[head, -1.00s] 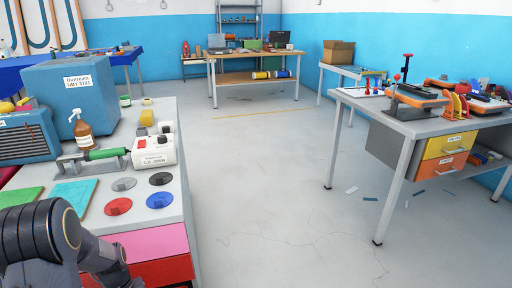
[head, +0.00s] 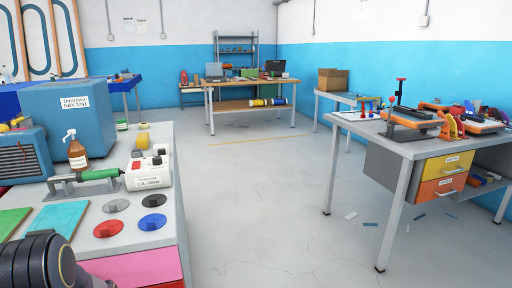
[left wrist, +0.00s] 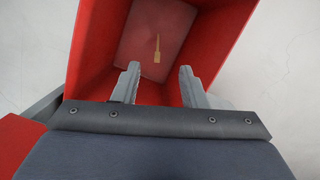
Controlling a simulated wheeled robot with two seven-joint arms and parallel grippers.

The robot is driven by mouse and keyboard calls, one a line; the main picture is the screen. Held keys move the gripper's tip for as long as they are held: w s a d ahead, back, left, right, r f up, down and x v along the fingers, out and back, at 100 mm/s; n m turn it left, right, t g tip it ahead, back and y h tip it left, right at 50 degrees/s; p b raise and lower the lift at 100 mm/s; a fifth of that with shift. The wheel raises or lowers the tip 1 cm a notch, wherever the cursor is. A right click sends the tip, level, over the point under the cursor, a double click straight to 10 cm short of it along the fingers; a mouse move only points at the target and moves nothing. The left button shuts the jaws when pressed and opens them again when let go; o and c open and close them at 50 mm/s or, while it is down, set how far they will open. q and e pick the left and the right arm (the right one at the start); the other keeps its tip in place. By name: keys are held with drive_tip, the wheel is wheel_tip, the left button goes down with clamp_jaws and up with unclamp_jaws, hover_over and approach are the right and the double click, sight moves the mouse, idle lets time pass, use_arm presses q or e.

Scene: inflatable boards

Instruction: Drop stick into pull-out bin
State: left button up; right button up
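In the left wrist view a red pull-out bin (left wrist: 208,45) is open below my left gripper (left wrist: 160,84). A small yellow-brown stick (left wrist: 157,48), wider at one end, shows on the bin's floor, apart from the fingers. The gripper's two grey fingers are spread at the bin's near edge, with nothing between them. In the head view only part of my left arm shows at the lower left; the left gripper is hidden. My right gripper is in neither view.
A workbench on the left carries a blue machine (head: 70,108), a spray bottle (head: 76,150), coloured discs and a white control box (head: 148,173). A pink drawer (head: 135,267) is in its front. Another table (head: 400,125) stands right. The floor (head: 260,200) between is clear.

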use_arm(q)
drive_tip(key=shift+r, duration=0.1)
wheel_tip(320, 180, up, 8)
drive_tip(key=w+p, duration=0.1)
drive_tip(key=p, duration=0.1)
drive_tip(key=shift+w+a+f, duration=0.15)
drive_tip(key=shift+a+f, duration=0.1)
drive_tip(key=shift+a, duration=0.2)
